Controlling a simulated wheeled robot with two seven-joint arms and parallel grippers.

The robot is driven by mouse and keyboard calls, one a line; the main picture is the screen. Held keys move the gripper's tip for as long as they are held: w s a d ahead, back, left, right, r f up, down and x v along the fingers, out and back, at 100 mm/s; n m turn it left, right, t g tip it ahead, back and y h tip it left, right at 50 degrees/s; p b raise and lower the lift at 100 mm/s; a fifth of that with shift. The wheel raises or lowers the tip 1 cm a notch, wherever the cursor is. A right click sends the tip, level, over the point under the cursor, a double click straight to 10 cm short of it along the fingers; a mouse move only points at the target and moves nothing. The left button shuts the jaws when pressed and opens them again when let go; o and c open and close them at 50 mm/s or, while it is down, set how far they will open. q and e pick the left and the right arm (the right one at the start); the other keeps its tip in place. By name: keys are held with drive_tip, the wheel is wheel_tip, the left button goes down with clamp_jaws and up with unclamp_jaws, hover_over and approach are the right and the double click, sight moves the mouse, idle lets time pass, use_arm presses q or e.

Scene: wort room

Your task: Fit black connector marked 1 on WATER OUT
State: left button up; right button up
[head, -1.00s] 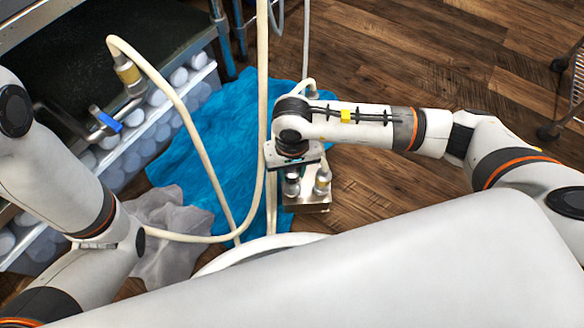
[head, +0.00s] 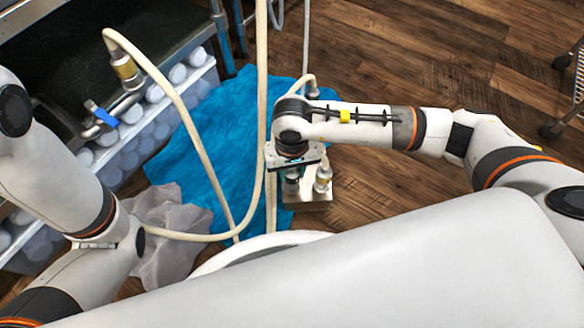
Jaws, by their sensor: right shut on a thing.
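My right gripper (head: 291,176) points down at the left part of a small metal box (head: 308,199) on the floor. It is shut on a dark connector (head: 291,185), mostly hidden by the gripper and wrist. I cannot read any mark on it, nor tell whether it touches a port. No WATER OUT label is readable. My left arm (head: 75,215) is at the left, with its gripper out of view.
A cream hose (head: 262,80) hangs beside my right gripper. Another hose (head: 170,90) runs from a yellow-banded fitting (head: 125,68) near a blue-handled valve (head: 102,115). A blue cloth (head: 190,160) covers the floor. A grey cloth (head: 165,225) lies nearby.

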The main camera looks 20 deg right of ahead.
drive_tip(key=shift+f+b, duration=0.4)
drive_tip(key=shift+f, duration=0.15)
drive_tip(key=o, duration=1.1)
drive_tip(key=shift+o, duration=0.2)
wheel_tip(320, 180, up, 11)
drive_tip(key=p, duration=0.6)
drive_tip(key=shift+r+p, duration=0.35)
drive_tip(key=shift+p, duration=0.1)
drive_tip(key=shift+r, duration=0.2)
